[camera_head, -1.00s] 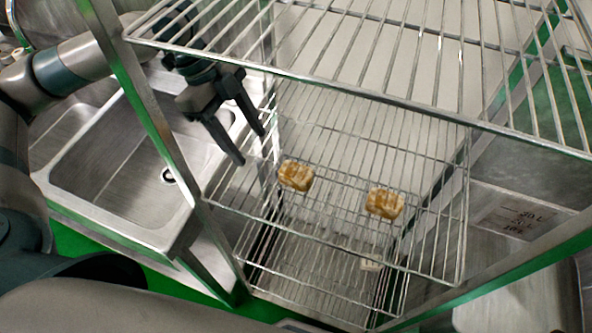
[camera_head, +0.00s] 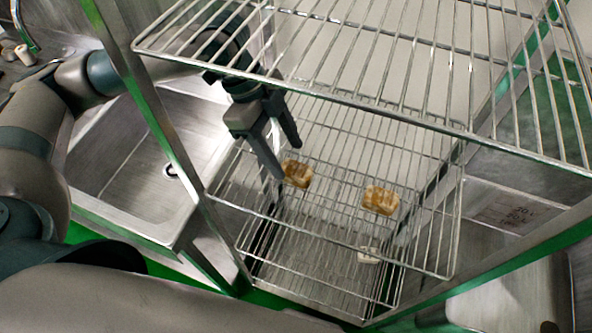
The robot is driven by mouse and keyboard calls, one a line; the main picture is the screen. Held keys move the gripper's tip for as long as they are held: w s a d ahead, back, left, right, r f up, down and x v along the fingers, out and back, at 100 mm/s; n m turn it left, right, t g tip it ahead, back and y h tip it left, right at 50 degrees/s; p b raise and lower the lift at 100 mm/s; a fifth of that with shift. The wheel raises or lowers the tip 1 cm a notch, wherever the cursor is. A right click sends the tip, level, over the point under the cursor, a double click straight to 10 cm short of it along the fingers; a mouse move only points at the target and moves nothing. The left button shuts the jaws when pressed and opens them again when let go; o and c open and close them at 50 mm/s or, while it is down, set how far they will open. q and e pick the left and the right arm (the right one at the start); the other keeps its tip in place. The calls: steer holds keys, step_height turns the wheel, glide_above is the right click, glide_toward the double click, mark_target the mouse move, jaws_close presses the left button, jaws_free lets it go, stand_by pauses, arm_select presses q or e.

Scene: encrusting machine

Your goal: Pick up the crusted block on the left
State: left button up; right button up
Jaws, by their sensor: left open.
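The left crusted block (camera_head: 298,174) is a small golden-brown block on the middle wire shelf (camera_head: 345,232). A second crusted block (camera_head: 381,200) lies to its right on the same shelf. My left gripper (camera_head: 288,162) reaches in under the top wire shelf, with its two dark fingers spread. Its fingertips are at the left block's upper left side in the picture and overlap its edge. I cannot tell whether they touch it. My right gripper is not in view.
The top wire shelf (camera_head: 400,100) spans above the blocks and my left gripper. A metal rack post (camera_head: 165,130) stands at the left, beside a steel sink (camera_head: 130,185). A small pale object (camera_head: 369,255) shows below the blocks. The shelf between the blocks is clear.

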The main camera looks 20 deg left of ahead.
mark_target(293, 168)
arm_select(q)
steer(key=shift+p+x, duration=0.7)
steer(key=shift+x, duration=1.75)
steer(key=c, duration=1.2)
